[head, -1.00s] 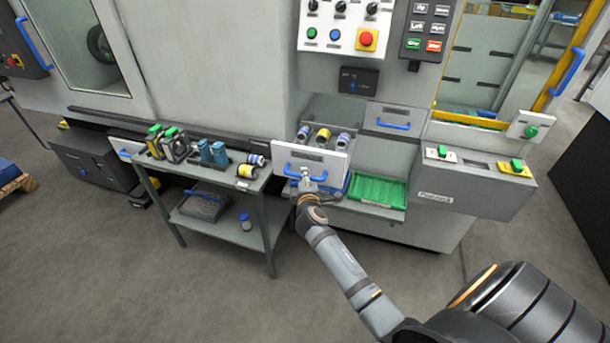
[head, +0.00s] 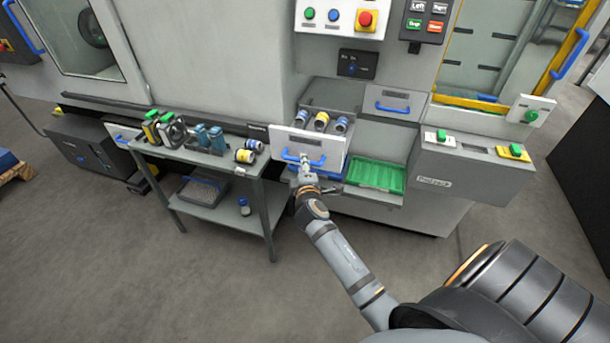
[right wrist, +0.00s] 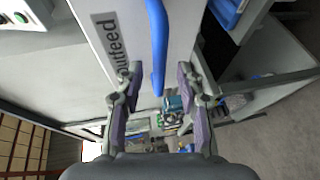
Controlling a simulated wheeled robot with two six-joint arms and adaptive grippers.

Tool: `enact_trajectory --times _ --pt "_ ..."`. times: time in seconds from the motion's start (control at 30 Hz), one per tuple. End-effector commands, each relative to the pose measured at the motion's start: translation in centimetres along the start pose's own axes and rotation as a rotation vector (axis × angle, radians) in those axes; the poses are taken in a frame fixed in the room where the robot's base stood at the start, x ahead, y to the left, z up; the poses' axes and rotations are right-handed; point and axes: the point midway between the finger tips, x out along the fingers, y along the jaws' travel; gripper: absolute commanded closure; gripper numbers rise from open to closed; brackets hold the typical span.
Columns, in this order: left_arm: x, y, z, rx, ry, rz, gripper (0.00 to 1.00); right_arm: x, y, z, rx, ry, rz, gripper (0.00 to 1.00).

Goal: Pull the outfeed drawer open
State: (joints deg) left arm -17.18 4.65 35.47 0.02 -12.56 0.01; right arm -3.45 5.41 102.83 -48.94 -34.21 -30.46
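The outfeed drawer (head: 284,139) stands pulled out from the machine, its pale front facing me and several capped bottles lying inside. My right gripper (head: 305,162) is at the handle. In the right wrist view its two fingers (right wrist: 155,88) are spread apart with the handle between them and a gap on each side. My left gripper is out of view.
A grey table (head: 262,177) with several parts on it stands left of the drawer. A green tray (head: 375,176) sits in the machine to the right, below another blue-handled drawer (head: 392,107). The floor (head: 180,275) in front is clear.

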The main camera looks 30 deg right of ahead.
Motion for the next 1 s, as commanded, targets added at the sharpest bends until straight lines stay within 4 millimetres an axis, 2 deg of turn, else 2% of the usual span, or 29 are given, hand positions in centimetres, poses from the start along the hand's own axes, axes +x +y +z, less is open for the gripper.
enact_trajectory --times 0.03,0.2,0.4,1.0 --pt "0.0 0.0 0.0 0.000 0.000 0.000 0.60 -1.4 -0.2 0.0 0.002 0.001 -0.004 0.63" --pt "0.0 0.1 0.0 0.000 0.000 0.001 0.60 -5.5 -0.2 0.0 0.004 -0.001 -0.004 0.63" --pt "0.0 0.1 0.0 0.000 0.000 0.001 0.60 -8.2 -0.1 0.0 0.001 0.000 -0.002 0.63" --pt "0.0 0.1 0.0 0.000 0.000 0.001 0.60 -8.7 -0.2 0.0 0.000 0.001 -0.004 0.63"
